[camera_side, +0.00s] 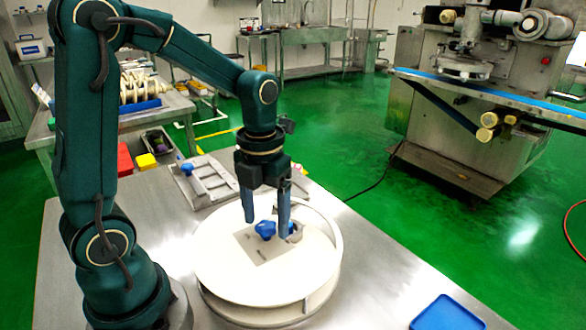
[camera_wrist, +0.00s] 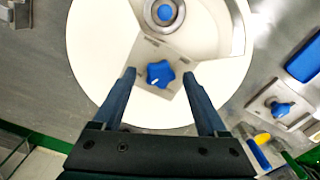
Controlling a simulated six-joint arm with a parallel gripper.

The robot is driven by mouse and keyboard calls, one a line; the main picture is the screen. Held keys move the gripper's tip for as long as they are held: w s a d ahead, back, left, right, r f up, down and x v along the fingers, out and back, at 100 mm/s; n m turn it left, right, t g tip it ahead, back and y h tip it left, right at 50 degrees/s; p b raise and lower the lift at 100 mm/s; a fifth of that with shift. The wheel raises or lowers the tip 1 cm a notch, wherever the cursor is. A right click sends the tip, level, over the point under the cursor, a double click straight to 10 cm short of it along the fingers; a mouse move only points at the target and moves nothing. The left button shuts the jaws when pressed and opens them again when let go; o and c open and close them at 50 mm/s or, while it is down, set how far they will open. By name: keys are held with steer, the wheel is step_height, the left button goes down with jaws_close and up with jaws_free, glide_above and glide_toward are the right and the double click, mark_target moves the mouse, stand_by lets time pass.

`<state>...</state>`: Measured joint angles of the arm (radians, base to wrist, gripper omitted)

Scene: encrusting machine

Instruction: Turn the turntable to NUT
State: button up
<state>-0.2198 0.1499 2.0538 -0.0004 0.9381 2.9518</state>
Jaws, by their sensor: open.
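The turntable is a round white disc (camera_side: 222,262) on the steel bench, also large in the wrist view (camera_wrist: 92,45). A blue star-shaped knob (camera_side: 265,230) stands on a grey plate near its middle; it also shows in the wrist view (camera_wrist: 160,73). My gripper (camera_side: 267,229) points down with its fingers open, one on each side of the knob. In the wrist view my gripper (camera_wrist: 159,75) shows gaps between both fingertips and the knob. Small dark marks on the grey plate are too small to read.
A metal ring with a blue centre (camera_wrist: 165,13) lies beyond the knob. A raised white rim curves around one side of the disc. A metal fixture with a blue knob (camera_side: 187,169) sits behind the turntable. A blue tray (camera_side: 447,314) lies at the front right.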

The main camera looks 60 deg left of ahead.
steer(key=shift+r, duration=2.55)
steer(key=shift+c, duration=0.3)
steer(key=c, duration=0.5)
steer(key=shift+n, duration=0.3)
steer(key=c, duration=0.5)
steer(key=shift+w+d+r+n, duration=0.2)
steer(key=shift+n, duration=0.7)
jaws_close()
steer(key=w+a+n+h, duration=0.3)
steer(key=w+a+n, duration=0.35)
steer(key=n, duration=0.75)
steer(key=shift+t, duration=0.3)
steer(key=x, duration=0.3)
steer(key=s+a+x, duration=0.1)
steer(key=x, duration=0.5)
steer(key=shift+s+a+f, duration=0.15)
steer(key=shift+s+f, duration=0.2)
